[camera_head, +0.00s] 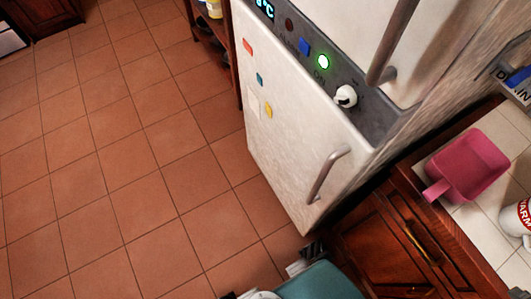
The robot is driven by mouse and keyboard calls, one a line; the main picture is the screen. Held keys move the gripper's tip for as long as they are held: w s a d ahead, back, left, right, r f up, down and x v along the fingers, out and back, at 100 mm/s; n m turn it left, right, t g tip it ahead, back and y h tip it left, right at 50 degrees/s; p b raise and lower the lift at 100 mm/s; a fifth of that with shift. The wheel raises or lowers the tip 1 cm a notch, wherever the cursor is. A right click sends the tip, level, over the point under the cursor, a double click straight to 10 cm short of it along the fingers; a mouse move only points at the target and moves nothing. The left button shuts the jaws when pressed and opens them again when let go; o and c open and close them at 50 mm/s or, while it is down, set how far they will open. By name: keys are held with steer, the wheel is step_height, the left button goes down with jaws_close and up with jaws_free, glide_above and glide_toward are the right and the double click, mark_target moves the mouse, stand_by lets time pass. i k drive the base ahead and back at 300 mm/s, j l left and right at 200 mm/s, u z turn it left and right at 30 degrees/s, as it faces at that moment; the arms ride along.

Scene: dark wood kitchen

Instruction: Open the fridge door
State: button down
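The white fridge (285,125) stands right of the middle, seen from above and tilted. Its lower door (300,150) looks shut and has a curved metal handle (327,175) near its right edge. The upper door (450,45) also looks shut, with a long metal handle (392,45). Between them is a grey panel with a lit display, a green light (323,62) and a white knob (346,96). Dark and white parts at the bottom edge, beside a teal part, seem to be mine and lie below the lower handle. My gripper's fingers cannot be made out clearly there.
A wooden cabinet (385,250) with a tiled top adjoins the fridge at right, holding a pink scoop-like container (468,165) and a white labelled container (518,218). A wooden shelf (212,40) stands beyond the fridge. The tiled floor (120,150) at left is clear.

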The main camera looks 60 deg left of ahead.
mark_target(310, 152)
steer(key=k+u, duration=0.25)
steer(key=u, duration=0.2)
steer(key=k+j+u, duration=0.1)
steer(key=u, duration=0.3)
steer(key=i+j+u, duration=0.1)
steer(key=u, duration=0.65)
steer(key=i+u, duration=0.15)
steer(key=u, duration=0.25)
